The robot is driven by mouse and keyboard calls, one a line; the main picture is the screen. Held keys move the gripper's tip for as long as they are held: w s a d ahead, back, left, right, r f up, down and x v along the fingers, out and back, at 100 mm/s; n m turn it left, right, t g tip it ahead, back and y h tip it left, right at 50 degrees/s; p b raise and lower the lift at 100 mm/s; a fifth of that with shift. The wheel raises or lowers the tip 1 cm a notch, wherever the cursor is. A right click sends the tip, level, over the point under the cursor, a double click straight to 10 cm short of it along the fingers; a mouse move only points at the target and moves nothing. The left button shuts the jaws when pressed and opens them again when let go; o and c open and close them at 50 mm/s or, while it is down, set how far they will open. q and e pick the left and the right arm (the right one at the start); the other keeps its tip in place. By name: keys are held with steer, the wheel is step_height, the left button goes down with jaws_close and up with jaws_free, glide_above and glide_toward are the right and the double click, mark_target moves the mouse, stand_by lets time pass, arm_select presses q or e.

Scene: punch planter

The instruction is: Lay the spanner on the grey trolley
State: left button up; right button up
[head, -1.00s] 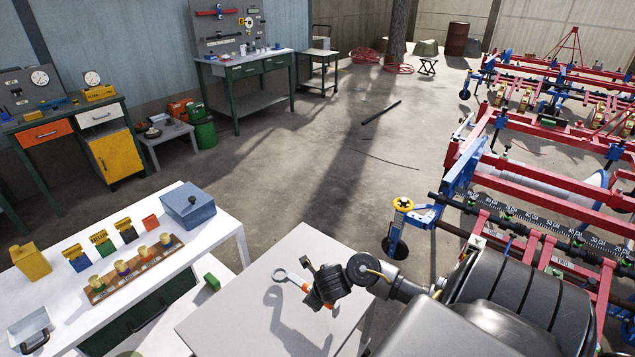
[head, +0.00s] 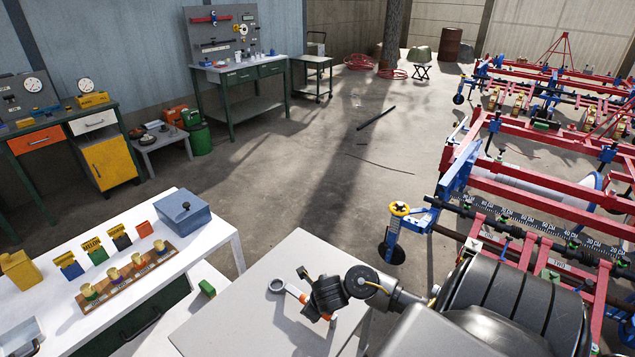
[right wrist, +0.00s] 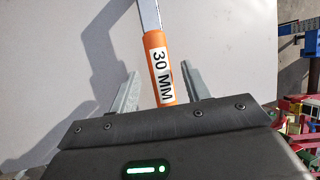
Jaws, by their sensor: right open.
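The spanner has a silver ring end (head: 277,286) and an orange handle (head: 293,293). It appears to lie on the light grey trolley top (head: 235,315), its shadow close beside it. In the right wrist view, the orange handle marked "30 MM" (right wrist: 161,72) lies between the two parted fingers, above the grey trolley surface (right wrist: 60,60). My right gripper (head: 306,290) is low over the trolley, open around the handle. In the right wrist view, gaps show between the handle and both fingers of the gripper (right wrist: 161,88). My left gripper is out of view.
A white bench (head: 45,310) stands to the left with a blue box (head: 183,212) and a wooden stamp rack (head: 128,280). A red and blue implement frame (head: 540,195) fills the right side. Grey trolley top left of the spanner is bare.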

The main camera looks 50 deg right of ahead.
steer(key=p+v, duration=0.7)
steer(key=v, duration=0.4)
steer(key=shift+s, duration=0.1)
